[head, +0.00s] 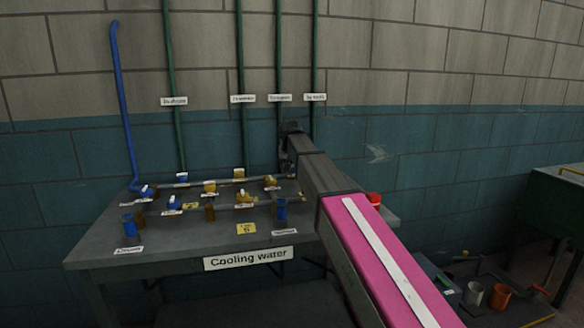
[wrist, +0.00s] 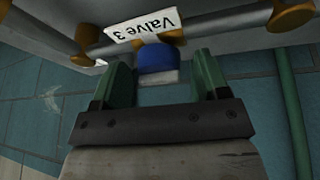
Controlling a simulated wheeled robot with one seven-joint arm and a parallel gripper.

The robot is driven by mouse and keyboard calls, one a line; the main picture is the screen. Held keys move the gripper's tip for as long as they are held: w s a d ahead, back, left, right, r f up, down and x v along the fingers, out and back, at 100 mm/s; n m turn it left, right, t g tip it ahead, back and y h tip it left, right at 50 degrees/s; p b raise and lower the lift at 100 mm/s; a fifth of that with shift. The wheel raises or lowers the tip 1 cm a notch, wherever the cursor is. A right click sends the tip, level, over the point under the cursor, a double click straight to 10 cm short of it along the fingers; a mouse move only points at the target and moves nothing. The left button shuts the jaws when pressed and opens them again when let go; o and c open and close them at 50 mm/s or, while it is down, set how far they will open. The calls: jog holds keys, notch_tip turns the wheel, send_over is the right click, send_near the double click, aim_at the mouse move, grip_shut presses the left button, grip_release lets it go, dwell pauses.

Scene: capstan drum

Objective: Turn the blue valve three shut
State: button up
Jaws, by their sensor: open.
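In the wrist view a blue valve handle (wrist: 158,60) with a pale end sits under a white tag reading "Valve 3" (wrist: 140,31), which appears upside down. My gripper (wrist: 162,62) is open, with a green finger on each side of the blue handle. Gaps show between the handle and both fingers, so neither seems to touch it. How deep the handle sits between them is hard to tell. In the head view my arm reaches over the right part of the bench, and I cannot make out the fingers or this valve there.
The grey bench (head: 190,248) carries pipes with several blue and yellow valves and a "Cooling water" sign (head: 249,258). A red object (head: 373,198) stands right of my arm. Yellow fittings (wrist: 291,16) flank the handle's pipe, and a green pipe (wrist: 294,115) runs at the wrist view's right.

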jog(key=c, duration=0.9)
jog(key=shift+o, duration=0.2)
jog(key=shift+m, duration=0.3)
jog(key=m, duration=0.2)
jog(key=m+h, duration=0.1)
jog(key=shift+w+a+m+g+h, duration=0.1)
jog(key=shift+a+m+g+h, duration=0.05)
jog(key=shift+m+g+h, duration=0.2)
jog(key=m+g+h, duration=0.1)
jog(key=m, duration=0.3)
jog(key=shift+w+a+m, duration=0.1)
jog(key=shift+m, duration=0.15)
jog(key=m, duration=0.2)
jog(key=m+g+h, duration=0.1)
jog(key=m, duration=0.1)
jog(key=shift+w+m+g, duration=0.15)
jog(key=shift+m+g, duration=0.1)
jog(key=shift+m, duration=0.05)
jog(key=shift+m+g+h, duration=0.25)
jog(key=shift+m+g, duration=0.65)
jog(key=shift+m, duration=1.4)
